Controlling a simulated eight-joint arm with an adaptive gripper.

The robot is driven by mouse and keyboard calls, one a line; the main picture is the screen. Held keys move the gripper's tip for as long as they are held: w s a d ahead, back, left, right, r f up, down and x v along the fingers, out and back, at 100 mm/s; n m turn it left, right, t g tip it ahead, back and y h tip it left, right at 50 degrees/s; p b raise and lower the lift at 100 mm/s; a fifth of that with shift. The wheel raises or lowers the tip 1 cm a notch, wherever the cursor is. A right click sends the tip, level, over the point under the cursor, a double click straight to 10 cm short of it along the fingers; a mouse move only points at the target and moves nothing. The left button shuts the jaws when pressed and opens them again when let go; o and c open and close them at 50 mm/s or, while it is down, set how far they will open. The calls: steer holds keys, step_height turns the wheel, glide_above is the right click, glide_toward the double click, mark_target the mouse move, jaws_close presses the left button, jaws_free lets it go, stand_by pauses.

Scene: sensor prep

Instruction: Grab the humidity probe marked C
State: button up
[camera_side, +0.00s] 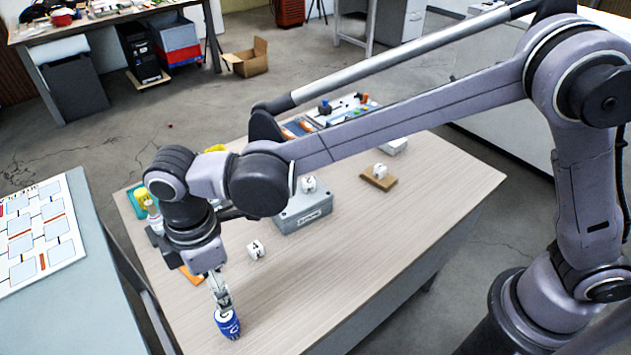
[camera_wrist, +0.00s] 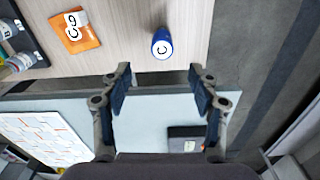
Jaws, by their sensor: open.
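A blue cylinder with a white face marked C (camera_side: 229,324) stands near the table's front edge in the side view. In the wrist view the blue cylinder (camera_wrist: 162,45) lies straight ahead of the fingertips, centred between their lines. My gripper (camera_side: 222,303) points down at it, and in the side view its fingers overlap the cylinder's top. In the wrist view my gripper (camera_wrist: 160,78) is open, with nothing between its fingers.
A white lettered cube (camera_side: 256,249) sits on the table. Another cube (camera_side: 308,184) is on a grey box (camera_side: 305,213), and one (camera_side: 380,171) is on a wooden block (camera_side: 379,182). The table's right part (camera_side: 430,215) is clear.

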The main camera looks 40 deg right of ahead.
mark_target(226, 317)
steer(key=shift+s+a+f, duration=0.35)
steer(key=shift+a+f, duration=0.35)
step_height(226, 317, down, 5)
steer(key=shift+w+d+f, duration=0.15)
steer(key=shift+d+f, duration=0.05)
steer(key=shift+f, duration=1.15)
steer(key=shift+w+d+f, duration=0.1)
steer(key=shift+d+f, duration=0.05)
steer(key=shift+f, duration=1.2)
jaws_close()
